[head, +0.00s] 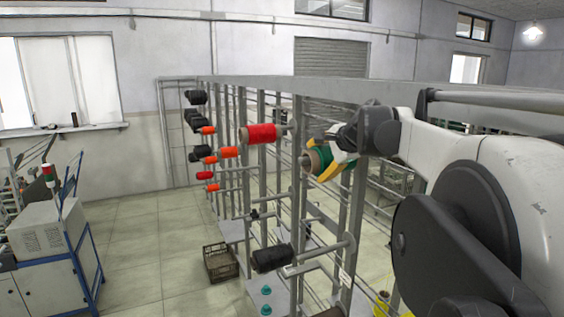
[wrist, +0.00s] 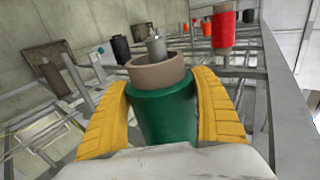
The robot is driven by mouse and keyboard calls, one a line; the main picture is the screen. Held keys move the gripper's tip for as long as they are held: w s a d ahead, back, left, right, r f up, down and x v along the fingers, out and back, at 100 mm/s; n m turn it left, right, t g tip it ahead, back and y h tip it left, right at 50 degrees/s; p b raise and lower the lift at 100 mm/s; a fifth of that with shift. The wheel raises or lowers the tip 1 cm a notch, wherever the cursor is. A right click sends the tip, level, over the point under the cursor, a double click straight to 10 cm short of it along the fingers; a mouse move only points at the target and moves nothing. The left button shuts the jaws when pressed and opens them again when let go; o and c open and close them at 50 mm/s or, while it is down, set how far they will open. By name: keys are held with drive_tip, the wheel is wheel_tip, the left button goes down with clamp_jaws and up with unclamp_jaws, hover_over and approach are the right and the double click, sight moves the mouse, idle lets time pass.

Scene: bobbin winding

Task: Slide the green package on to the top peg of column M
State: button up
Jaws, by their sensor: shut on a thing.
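The green package (head: 324,160) is wound on a brown tube and sits between the yellow fingers of my gripper (head: 331,165). In the wrist view, my gripper (wrist: 164,110) is shut on the sides of the green package (wrist: 165,113), with its tube end (wrist: 158,74) facing away. A grey peg tip (wrist: 156,46) shows at the tube's mouth and seems to stick out of it. In the head view, a small grey tip (head: 303,161) also shows at the tube's left end. How far the package sits along the peg is hidden.
A red package (head: 259,134) is on a peg to the left, and a black one (head: 272,258) is on a lower peg. Several orange and black packages stand on farther columns. The creel's top beam (head: 300,88) runs above. A crate (head: 220,262) is on the floor.

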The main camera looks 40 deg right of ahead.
drive_tip(key=shift+f+b, duration=0.3)
drive_tip(key=shift+f, duration=0.15)
idle(0.6)
drive_tip(key=o, duration=1.4)
drive_tip(key=v, duration=1.2)
